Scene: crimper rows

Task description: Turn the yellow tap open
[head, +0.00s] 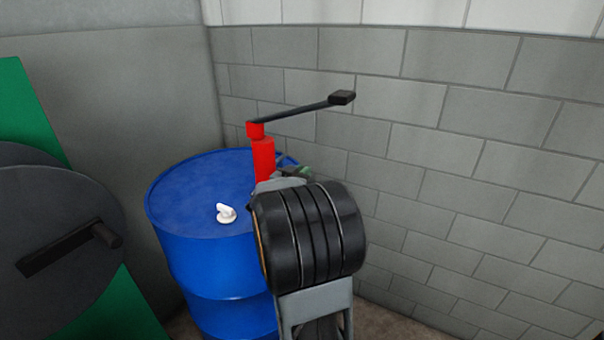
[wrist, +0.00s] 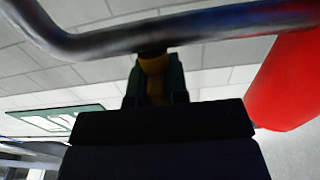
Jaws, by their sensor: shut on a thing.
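The yellow tap (wrist: 153,66) shows in the wrist view as a small yellow-orange piece under a grey metal pipe (wrist: 110,42). My gripper (wrist: 154,85) is shut on it, with one dark finger on each side. In the head view my gripper (head: 300,172) is mostly behind my own arm, close to the red pump (head: 263,158) on the blue drum (head: 195,190). The tap cannot be made out in the head view. The fingers and the black gripper body hide its lower part, and I cannot tell its turn angle.
The pump's black crank (head: 300,108) reaches up and right above my gripper. A white cap (head: 226,213) sits on the drum lid. A dark disc with a handle (head: 60,250) stands at the left by a green panel. A grey block wall (head: 450,170) is behind.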

